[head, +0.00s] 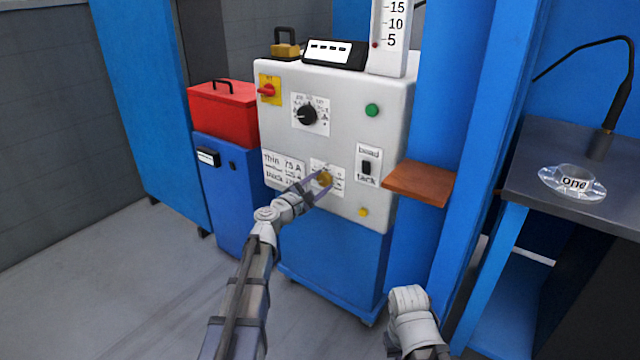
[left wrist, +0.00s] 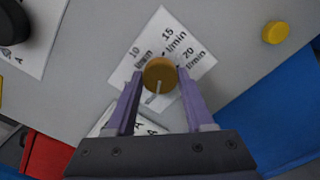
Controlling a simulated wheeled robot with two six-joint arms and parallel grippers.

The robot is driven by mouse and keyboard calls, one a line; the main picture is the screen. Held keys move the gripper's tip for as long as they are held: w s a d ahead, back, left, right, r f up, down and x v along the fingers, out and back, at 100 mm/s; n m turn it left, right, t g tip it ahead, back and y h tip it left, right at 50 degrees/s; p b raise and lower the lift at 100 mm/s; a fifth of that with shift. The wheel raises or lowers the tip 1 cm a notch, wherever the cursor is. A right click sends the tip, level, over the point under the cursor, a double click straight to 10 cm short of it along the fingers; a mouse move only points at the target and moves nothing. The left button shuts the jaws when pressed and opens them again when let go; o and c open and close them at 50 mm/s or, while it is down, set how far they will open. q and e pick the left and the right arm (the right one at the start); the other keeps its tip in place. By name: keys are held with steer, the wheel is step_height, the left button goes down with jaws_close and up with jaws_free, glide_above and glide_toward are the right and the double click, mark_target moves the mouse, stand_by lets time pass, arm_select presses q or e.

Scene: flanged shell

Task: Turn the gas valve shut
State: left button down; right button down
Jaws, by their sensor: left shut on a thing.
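The gas valve is a small brass-coloured knob (head: 325,178) low on the front of the white machine panel, over a white label with flow marks. In the left wrist view the knob (left wrist: 159,75) has a pale pointer line running toward the bottom of the picture, and the label (left wrist: 190,45) reads 10, 15 and 20 l/min. My left gripper (head: 321,183) is shut on the knob, with one purple finger on each side, as the left wrist view (left wrist: 158,88) also shows. My right arm shows at the bottom right of the head view, but its gripper is not visible.
The panel (head: 345,120) also carries a black dial (head: 307,115), a red switch (head: 267,90), a green button (head: 372,110), a bead/tack switch (head: 367,167) and a yellow button (head: 363,212). A brown shelf (head: 420,183) sticks out at right. A dark table (head: 540,140) holds a flanged part (head: 573,182).

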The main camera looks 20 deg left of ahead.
arm_select(q)
steer(key=shift+c, duration=1.4)
jaws_free()
steer(key=v, duration=0.8)
